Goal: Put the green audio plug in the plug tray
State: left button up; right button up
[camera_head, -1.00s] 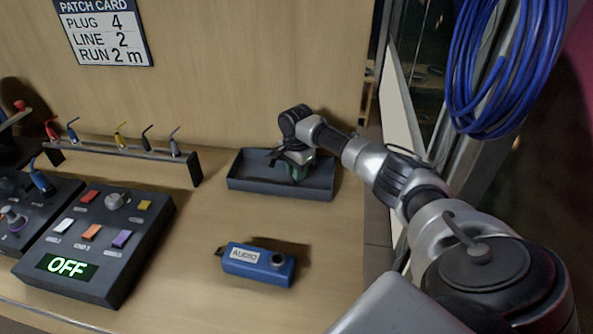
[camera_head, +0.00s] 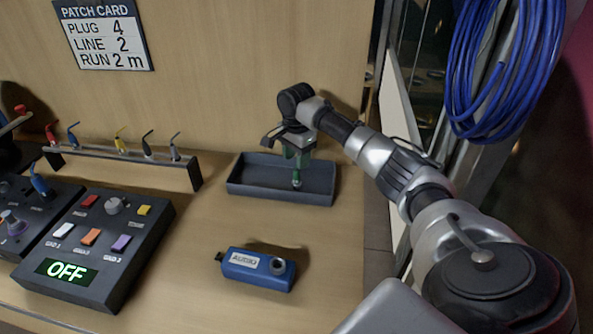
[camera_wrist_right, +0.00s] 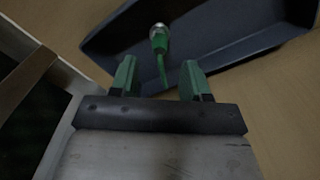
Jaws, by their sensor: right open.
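The green audio plug (camera_head: 296,182) is at the dark plug tray (camera_head: 260,190), below my right gripper. In the right wrist view the plug (camera_wrist_right: 159,42) shows its green body over the tray floor (camera_wrist_right: 215,35), with its thin green tail pointing back between the fingertips. Whether it stands or leans is hard to tell. My right gripper (camera_head: 298,158) is above the tray with green fingers; in the wrist view the fingers (camera_wrist_right: 160,80) are apart, with neither touching the plug's body.
A rack (camera_head: 120,152) with several coloured plugs stands left of the tray. A control box reading OFF (camera_head: 130,235) is at the front left. A blue AUDIO box (camera_head: 245,272) lies in front of the tray. Blue cable coils (camera_head: 500,70) hang at the right.

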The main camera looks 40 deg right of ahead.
jog(key=shift+r, duration=2.6)
